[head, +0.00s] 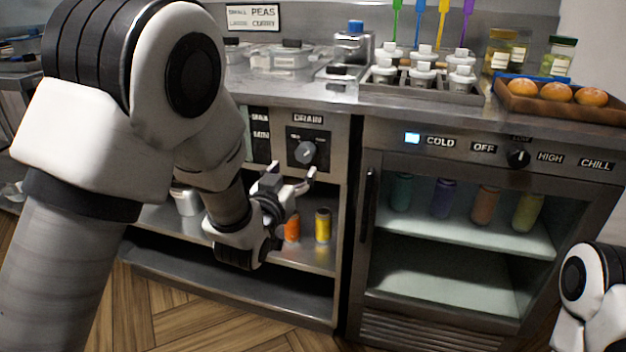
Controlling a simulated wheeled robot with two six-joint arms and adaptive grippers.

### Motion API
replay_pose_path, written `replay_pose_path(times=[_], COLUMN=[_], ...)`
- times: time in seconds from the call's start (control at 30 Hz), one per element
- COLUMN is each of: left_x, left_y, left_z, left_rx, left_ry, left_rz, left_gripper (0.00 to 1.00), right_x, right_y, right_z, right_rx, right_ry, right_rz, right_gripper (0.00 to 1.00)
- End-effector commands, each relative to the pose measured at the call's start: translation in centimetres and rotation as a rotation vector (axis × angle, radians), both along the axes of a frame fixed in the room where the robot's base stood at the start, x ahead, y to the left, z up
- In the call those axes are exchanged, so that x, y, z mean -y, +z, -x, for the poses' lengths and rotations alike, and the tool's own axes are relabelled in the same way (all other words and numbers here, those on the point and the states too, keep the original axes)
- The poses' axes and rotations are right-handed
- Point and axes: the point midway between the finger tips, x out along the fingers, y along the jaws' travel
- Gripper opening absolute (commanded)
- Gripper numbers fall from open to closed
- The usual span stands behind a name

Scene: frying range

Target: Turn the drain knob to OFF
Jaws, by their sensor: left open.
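The drain knob (305,152) is a round grey dial on a dark panel under the DRAIN label (308,118), on the front of the steel counter. Small markings sit above the dial, too small to read surely. My left gripper (293,173) is open and empty, just below and left of the knob, with its fingers pointing up toward the panel. I cannot tell whether a fingertip touches the panel. My right arm shows only partly at the lower right edge, and its gripper is out of view.
A fridge (440,230) with its own chill knob (518,158) stands to the right. An orange can (291,227) and a yellow can (323,226) stand on the shelf below my left gripper. Lidded pots and a bun tray (515,104) are on the counter.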

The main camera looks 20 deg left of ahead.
Motion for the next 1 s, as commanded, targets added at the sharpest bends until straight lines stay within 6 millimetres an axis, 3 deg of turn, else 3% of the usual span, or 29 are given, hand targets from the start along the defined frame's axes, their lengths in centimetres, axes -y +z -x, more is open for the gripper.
replay_pose_path(times=[0.33,0.67,0.83,1.0], left_x=[0.2,0.2,0.2,0.2], left_y=[0.0,0.1,0.1,0.1], left_z=[-6.1,-7.1,-7.1,-7.1], left_rx=[-0.002,-0.004,-0.004,-0.004], left_ry=[0.0,0.0,0.0,0.0], left_rz=[0.001,0.0,0.001,0.001], left_gripper=[0.7,0.7,0.1,0.1], right_x=[0.0,0.0,0.0,0.0], right_y=[-1.0,-1.0,-1.0,-1.0], right_z=[0.0,0.0,0.0,0.0], right_rx=[0.0,-0.001,-0.001,-0.001], right_ry=[-0.001,-0.001,-0.001,-0.001], right_rz=[0.0,0.0,0.0,0.0], right_gripper=[0.4,0.4,0.4,0.4])
